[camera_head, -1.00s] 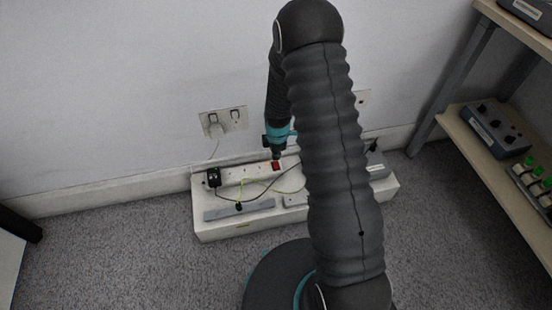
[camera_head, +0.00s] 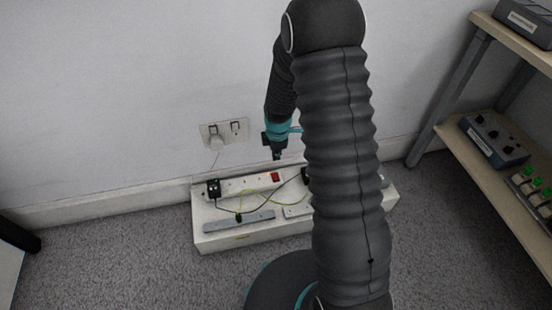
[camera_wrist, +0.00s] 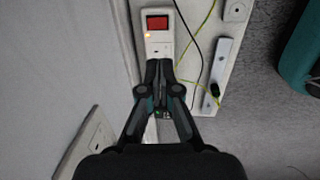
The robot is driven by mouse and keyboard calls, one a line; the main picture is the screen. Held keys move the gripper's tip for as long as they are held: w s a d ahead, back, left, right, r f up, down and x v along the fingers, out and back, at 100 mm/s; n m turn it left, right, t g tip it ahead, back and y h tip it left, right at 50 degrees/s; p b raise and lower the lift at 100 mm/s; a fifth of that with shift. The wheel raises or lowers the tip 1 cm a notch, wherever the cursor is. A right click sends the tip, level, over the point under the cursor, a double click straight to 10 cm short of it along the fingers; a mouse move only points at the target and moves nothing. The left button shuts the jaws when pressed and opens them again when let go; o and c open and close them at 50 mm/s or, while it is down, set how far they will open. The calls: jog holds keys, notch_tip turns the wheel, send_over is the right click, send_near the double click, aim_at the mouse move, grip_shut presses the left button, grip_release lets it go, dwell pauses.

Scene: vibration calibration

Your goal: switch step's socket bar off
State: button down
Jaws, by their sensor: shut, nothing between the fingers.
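The socket bar (camera_head: 240,186) is a white power strip lying on the white step (camera_head: 215,236) against the wall. Its red rocker switch (camera_head: 275,177) is at the bar's right end, and it also shows in the wrist view (camera_wrist: 157,23). A small amber light (camera_wrist: 148,36) glows beside the switch in the wrist view. My gripper (camera_head: 277,157) is shut and empty, above the bar and apart from the switch in the head view. In the wrist view its fingertips (camera_wrist: 160,62) cover part of the bar just below the switch.
A black plug (camera_head: 213,187) sits in the bar's left end. Yellow-green and black cables cross the step, near grey metal strips (camera_head: 240,219). A wall socket (camera_head: 224,133) is above. A shelf with a blue-grey box (camera_head: 494,140) stands at right.

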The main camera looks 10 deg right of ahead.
jog(key=s+r+m+t, duration=0.1)
jog(key=s+r+m, duration=0.3)
jog(key=r, duration=0.7)
jog(key=s+r+m+t, duration=0.1)
jog(key=s+r+m, duration=0.3)
jog(key=r, duration=0.7)
jog(key=s+r+m+t, duration=0.1)
jog(key=s+r+m, duration=0.4)
jog(key=s, duration=0.5)
jog(key=s+r+m+t, duration=0.1)
jog(key=s+r+m, duration=0.3)
jog(key=s, duration=0.5)
jog(key=shift+s+d+r+m, duration=0.35)
jog(key=shift+r+m, duration=0.05)
jog(key=shift+r, duration=0.5)
jog(key=shift+d, duration=0.2)
